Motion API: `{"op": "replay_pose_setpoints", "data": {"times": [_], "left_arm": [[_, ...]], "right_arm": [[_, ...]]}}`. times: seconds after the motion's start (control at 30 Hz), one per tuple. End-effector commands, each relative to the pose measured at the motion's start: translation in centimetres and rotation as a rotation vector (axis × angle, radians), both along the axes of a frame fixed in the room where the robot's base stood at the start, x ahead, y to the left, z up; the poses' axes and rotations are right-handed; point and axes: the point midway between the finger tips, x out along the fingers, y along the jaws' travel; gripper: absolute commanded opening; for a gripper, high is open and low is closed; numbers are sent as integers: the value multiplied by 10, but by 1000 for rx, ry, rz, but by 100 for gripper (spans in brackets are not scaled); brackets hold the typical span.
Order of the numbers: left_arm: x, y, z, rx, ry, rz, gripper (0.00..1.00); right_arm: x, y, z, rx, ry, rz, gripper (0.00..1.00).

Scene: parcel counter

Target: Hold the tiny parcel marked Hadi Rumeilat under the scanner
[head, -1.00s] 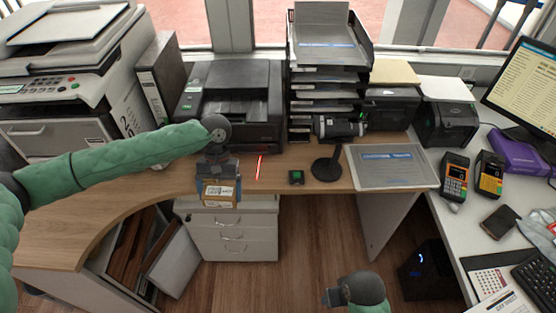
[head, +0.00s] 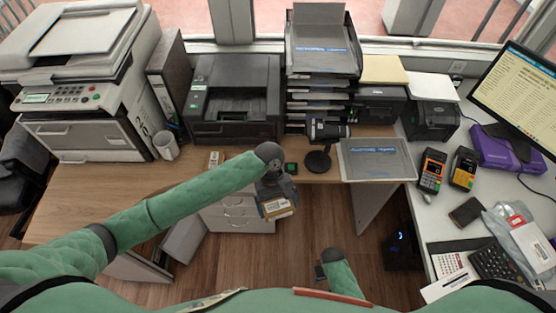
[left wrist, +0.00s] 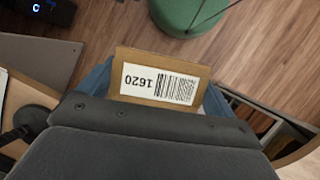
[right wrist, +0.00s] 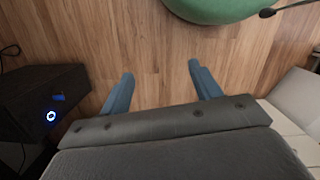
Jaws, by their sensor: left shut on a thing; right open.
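A small brown cardboard parcel (head: 278,208) is held in my left gripper (head: 275,200), which is shut on it. In the left wrist view the parcel (left wrist: 205,71) shows a white label with a barcode and the number 1620 between blue fingers. I cannot read a name on it. The black scanner (head: 325,132) stands on its round base on the desk. The parcel is in front of the desk edge, nearer to me and left of the scanner, not under its head. My right gripper (head: 320,272) is open and empty over the floor; its fingers (right wrist: 160,85) are apart.
A small black box with a green display (head: 291,168) sits left of the scanner base. A grey tray (head: 377,160) lies to its right. The printer (head: 232,100) and stacked trays (head: 322,50) stand behind. A drawer unit (head: 235,213) is under the desk.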

Motion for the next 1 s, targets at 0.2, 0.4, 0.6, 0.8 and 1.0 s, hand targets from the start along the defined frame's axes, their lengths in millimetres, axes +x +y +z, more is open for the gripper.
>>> {"op": "replay_pose_setpoints", "data": {"times": [0.2, 0.4, 0.6, 0.8, 1.0], "left_arm": [[25, -16, 2, -1, 1, 269, 63], [59, -18, -2, 2, 2, 561, 63], [102, -9, -7, 4, 4, 936, 63], [136, 0, -10, 1, 4, 1315, 63], [149, 1, -9, -6, 7, 1588, 63]], "right_arm": [[-68, -22, -76, -19, 45, 3, 63], [-143, -42, -136, -27, 55, 6, 63], [-224, -63, -184, -24, 22, 9, 63], [-257, -71, -206, -1, -92, 12, 63], [-249, -69, -209, 22, -204, 14, 63]]}}
